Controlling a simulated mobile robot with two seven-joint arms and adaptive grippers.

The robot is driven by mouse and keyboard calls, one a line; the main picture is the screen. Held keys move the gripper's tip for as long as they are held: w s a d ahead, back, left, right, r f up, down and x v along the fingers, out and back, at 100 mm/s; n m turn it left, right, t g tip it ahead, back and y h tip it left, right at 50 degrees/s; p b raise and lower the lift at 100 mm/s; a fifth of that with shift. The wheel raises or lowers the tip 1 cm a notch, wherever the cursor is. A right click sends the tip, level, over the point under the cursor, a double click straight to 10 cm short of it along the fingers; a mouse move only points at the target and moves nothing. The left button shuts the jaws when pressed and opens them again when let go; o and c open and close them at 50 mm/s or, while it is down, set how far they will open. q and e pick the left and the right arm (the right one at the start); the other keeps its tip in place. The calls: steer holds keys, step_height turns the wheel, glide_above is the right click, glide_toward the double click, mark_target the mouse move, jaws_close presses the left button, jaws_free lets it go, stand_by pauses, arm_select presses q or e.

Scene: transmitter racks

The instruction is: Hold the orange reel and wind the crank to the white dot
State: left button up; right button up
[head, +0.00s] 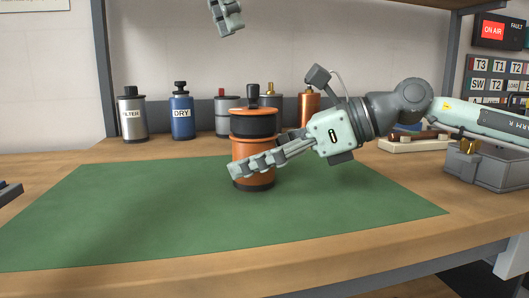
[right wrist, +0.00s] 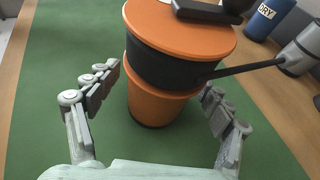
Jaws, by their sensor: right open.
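The orange reel (head: 240,148) stands upright on the green mat (head: 330,220), with an orange lid, a black middle band and a dark base. A black crank with a knob (head: 253,92) sits on its lid; part of it shows in the right wrist view (right wrist: 205,13). I cannot see a white dot. My right gripper (head: 240,168) is open, its fingers on either side of the reel's lower orange part. In the right wrist view (right wrist: 161,98) gaps show between fingers and reel. My left gripper (head: 228,22) hangs high above the reel, cut off by the top edge.
Behind the reel stand a silver FILTER can (head: 131,118), a blue DRY can (head: 181,117), a grey can (head: 227,117) and a copper bottle (head: 306,106). A grey bin (head: 488,168) is at right. A dark bar (right wrist: 245,68) extends from the reel's band. The front mat is clear.

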steer(key=c, duration=1.6)
